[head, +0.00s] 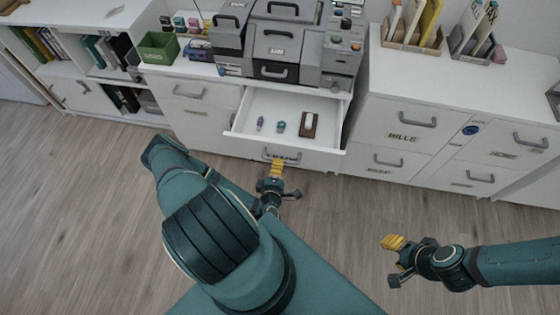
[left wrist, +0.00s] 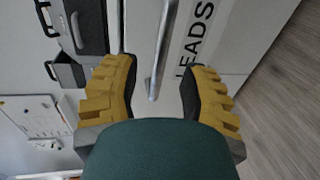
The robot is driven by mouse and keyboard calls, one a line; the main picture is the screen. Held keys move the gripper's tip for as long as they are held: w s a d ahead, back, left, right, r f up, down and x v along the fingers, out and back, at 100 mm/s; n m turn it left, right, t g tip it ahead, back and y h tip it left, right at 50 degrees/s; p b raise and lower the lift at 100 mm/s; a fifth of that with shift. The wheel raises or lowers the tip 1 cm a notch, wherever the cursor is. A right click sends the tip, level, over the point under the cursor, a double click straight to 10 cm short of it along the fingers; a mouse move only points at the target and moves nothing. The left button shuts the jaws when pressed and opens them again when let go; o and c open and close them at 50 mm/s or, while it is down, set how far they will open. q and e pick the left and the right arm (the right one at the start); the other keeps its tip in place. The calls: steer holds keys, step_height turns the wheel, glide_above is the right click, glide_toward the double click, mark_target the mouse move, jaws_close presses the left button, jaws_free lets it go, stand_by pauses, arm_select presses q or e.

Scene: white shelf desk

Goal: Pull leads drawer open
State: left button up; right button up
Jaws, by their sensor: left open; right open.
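The leads drawer (head: 300,154) stands pulled out from the white desk, with its inside showing. Its grey handle (head: 281,157) is on the front beside a label partly hidden in the head view. In the left wrist view the label (left wrist: 195,42) reads LEADS. My left gripper (head: 277,170) is at the drawer front. Its yellow fingers are spread apart, and in the left wrist view the handle (left wrist: 156,60) lies in the gap between them, not gripped. My right gripper (head: 394,262) is open and empty over the floor, away from the desk.
Inside the drawer lie a brown tray with a white item (head: 309,124) and small blue and teal items (head: 280,127). Grey machines (head: 284,45) and a green bin (head: 158,48) stand on top. More closed drawers (head: 405,125) are at right. The wooden floor (head: 90,220) is clear.

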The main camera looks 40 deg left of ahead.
arm_select(q)
steer(key=v, duration=0.8)
stand_by(0.4)
steer(key=w+d+m+g+h, duration=0.4)
steer(key=w+d+m+h, duration=0.55)
steer(key=m, duration=0.45)
steer(key=s+d+r+m+g+h, duration=0.2)
steer(key=s+d+r+m+g, duration=0.3)
steer(key=r, duration=0.6)
steer(key=d+m+g, duration=0.2)
steer(key=d+m, duration=0.1)
steer(key=d, duration=0.1)
steer(key=shift+d+r+m+g+h, duration=0.25)
steer(key=shift+d+m+g+h, duration=0.05)
steer(key=shift+d+m+h, duration=0.1)
